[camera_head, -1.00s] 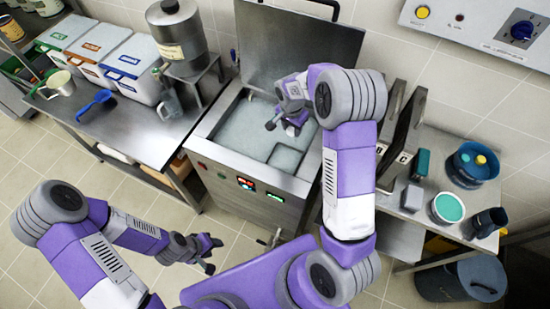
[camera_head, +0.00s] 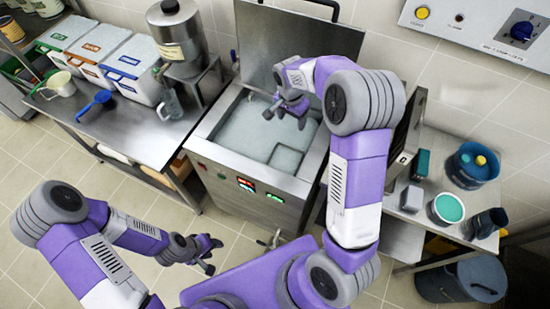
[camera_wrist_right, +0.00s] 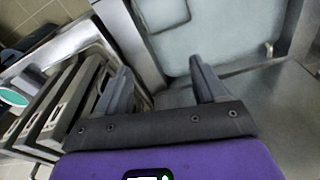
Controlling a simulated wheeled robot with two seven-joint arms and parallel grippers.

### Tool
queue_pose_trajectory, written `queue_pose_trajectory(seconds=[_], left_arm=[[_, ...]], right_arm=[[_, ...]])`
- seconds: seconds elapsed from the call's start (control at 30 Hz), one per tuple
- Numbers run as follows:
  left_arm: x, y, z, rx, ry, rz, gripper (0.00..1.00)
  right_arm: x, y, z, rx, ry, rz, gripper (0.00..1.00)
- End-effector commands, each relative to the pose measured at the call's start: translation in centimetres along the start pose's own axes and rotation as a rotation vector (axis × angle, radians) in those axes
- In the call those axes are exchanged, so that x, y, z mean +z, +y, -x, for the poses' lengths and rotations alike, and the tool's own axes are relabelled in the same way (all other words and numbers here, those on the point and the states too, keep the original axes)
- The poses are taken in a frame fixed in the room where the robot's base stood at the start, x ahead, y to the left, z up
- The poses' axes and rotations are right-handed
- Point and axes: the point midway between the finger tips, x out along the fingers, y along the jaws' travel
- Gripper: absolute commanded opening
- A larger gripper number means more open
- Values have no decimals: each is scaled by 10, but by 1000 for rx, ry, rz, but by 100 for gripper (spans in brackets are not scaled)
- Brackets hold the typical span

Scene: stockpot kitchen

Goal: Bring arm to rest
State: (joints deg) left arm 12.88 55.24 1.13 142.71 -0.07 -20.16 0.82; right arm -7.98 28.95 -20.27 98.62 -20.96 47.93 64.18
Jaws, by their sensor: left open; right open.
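My right arm reaches from the lower right over the steel cooker. Its gripper (camera_head: 286,110) is open and empty above the greyish liquid in the cooker's basin (camera_head: 238,134). In the right wrist view the two fingers (camera_wrist_right: 163,85) are spread apart with nothing between them, and the basin lies beyond them. My left gripper (camera_head: 208,256) is open and empty, low in front of the cooker and above the tiled floor. My right arm hides part of the cooker's right side.
The cooker's lid (camera_head: 292,48) stands raised behind the basin. The left counter (camera_head: 135,128) holds lidded bins, a steel dispenser and a blue scoop. The right table (camera_head: 436,226) holds a blue bucket (camera_head: 471,166), a teal-topped tub (camera_head: 447,208) and a dark mug (camera_head: 486,223). Floor at front left is clear.

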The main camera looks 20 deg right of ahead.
Motion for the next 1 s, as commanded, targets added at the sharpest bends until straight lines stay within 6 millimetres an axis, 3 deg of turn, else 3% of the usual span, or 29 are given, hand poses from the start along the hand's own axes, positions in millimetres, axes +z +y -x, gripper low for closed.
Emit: queue_pose_trajectory(seconds=[0.2,0.67,0.77,0.87,1.0], left_arm=[[0,0,0,0,0,0,44],[0,0,0,0,0,0,44],[0,0,0,0,0,0,44],[0,0,0,0,0,0,44],[0,0,0,0,0,0,44]], right_arm=[[0,0,15,0,0,-1,71],[1,0,13,0,-3,5,71],[14,-1,-6,-6,-28,57,71],[45,-1,-47,-34,-86,173,71],[119,11,-120,-119,-197,389,71]])
